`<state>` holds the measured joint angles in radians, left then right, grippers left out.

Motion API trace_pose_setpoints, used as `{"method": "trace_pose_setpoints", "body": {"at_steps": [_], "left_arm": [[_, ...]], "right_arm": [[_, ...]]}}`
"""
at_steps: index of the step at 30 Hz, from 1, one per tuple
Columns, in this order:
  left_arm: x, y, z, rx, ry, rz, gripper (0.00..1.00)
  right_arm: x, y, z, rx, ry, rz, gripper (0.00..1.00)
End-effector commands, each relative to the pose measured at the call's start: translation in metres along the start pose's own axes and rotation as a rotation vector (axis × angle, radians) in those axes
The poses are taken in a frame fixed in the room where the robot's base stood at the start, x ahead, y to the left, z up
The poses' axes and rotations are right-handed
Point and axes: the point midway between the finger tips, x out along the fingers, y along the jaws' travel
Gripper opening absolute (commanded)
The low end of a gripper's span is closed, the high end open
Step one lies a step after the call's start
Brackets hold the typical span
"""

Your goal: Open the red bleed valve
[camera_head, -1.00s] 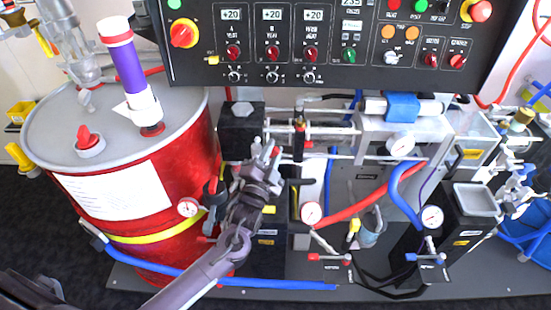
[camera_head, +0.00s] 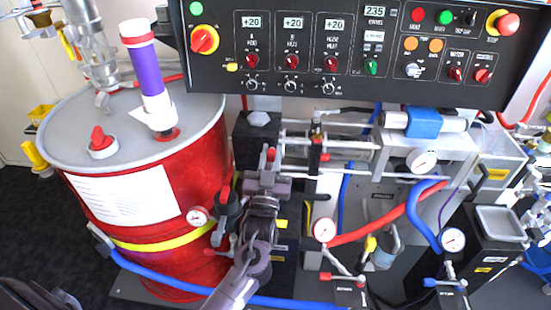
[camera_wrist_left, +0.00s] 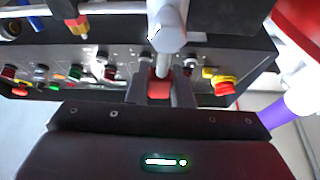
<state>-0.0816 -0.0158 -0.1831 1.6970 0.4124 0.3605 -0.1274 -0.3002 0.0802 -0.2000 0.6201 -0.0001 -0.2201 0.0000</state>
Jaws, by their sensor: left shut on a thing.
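My left gripper (camera_head: 270,167) reaches up from the bottom middle of the head view, in front of the pump unit and right of the red drum. In the left wrist view its fingers (camera_wrist_left: 160,92) are closed around a small red piece (camera_wrist_left: 160,87), below a pale cylinder (camera_wrist_left: 168,25). The red piece also shows at the fingertips in the head view (camera_head: 270,154). It looks like the red bleed valve's handle, but the fingers hide most of it, so I cannot tell its turn angle. My right gripper is not in view.
The red drum (camera_head: 150,215) stands at left, with a blue hose (camera_head: 190,287) along its foot. A black control panel (camera_head: 350,50) spans the top. Gauges (camera_head: 324,230), red and blue hoses and a red-handled valve (camera_head: 340,278) crowd the right.

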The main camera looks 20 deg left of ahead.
Motion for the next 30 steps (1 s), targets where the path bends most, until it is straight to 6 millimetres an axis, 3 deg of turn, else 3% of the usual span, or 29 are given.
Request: {"method": "trace_pose_setpoints", "body": {"at_steps": [22,23,24,27,30], "left_arm": [[-0.0012,-0.0049,0.0022,-0.081,-0.005,-0.033,0.00],[-0.0012,-0.0049,0.0022,-0.081,-0.005,-0.033,0.22],[-0.0012,-0.0049,0.0021,-0.081,-0.005,-0.033,0.28],[-0.0009,-0.0049,0.0017,-0.080,-0.004,-0.033,0.41],[-0.0007,-0.0049,0.0012,-0.080,-0.003,-0.033,0.42]], "right_arm": [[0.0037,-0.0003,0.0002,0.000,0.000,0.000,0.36],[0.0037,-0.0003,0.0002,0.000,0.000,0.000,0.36],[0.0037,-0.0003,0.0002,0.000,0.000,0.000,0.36],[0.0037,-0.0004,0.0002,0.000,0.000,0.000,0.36],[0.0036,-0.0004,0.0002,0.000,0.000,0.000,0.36]]}}
